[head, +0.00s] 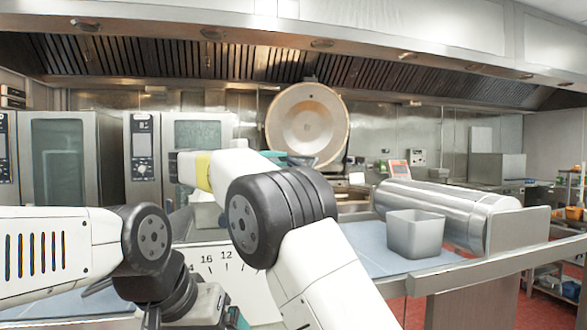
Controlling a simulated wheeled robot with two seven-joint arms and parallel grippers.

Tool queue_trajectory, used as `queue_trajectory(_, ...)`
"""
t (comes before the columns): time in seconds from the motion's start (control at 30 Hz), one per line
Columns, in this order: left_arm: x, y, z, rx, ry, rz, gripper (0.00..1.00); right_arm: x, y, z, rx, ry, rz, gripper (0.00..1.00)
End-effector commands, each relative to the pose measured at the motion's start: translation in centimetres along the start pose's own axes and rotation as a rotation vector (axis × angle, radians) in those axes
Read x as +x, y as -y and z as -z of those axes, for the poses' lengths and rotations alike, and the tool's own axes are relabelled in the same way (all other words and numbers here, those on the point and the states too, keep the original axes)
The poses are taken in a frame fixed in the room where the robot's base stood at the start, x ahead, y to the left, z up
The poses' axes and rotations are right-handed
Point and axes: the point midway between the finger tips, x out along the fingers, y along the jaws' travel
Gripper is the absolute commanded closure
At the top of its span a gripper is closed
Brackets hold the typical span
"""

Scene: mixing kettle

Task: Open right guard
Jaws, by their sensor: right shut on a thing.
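The kettle's round steel lid (308,122) stands raised at the back centre. The kettle's opening below it is mostly hidden by my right arm. My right gripper (292,159) shows only as a small dark teal part behind my right elbow, just below the lid. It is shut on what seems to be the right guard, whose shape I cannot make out. My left gripper (236,318) is at the bottom edge, pointing down. Its fingertips are cut off, so its opening is not visible.
A grey square container (415,233) stands on the blue-grey worktop (375,258) at right, beside a large steel cylinder (445,208). A white panel with a numbered dial (225,258) is behind my arms. Ovens (70,155) stand at left. A metal rail (490,268) crosses the lower right.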

Motion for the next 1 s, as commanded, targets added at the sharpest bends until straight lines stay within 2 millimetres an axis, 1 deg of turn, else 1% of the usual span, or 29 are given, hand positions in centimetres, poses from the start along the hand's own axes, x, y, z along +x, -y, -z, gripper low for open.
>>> queue_trajectory(0.03,0.0,0.0,0.0,0.0,0.0,0.0,0.12,-0.8,-0.3,0.4,-0.013,-0.003,-0.037,1.0)
queue_trajectory(0.1,0.0,0.0,0.0,0.0,0.0,0.0,0.12,-1.7,-0.5,0.8,-0.031,-0.003,-0.08,1.0)
queue_trajectory(0.23,0.0,0.0,0.0,0.0,0.0,0.0,0.12,-3.0,-0.7,1.3,-0.059,-0.002,-0.148,1.0)
queue_trajectory(0.4,0.0,0.0,0.0,0.0,0.0,0.0,0.12,-4.2,-0.8,1.8,-0.083,-0.001,-0.207,1.0)
queue_trajectory(0.63,0.0,0.0,0.0,0.0,0.0,0.0,0.12,-4.8,-0.8,2.0,-0.097,0.0,-0.24,1.0)
queue_trajectory(1.0,0.0,0.0,0.0,0.0,0.0,0.0,0.12,-4.8,-0.8,2.1,-0.099,0.0,-0.243,1.0)
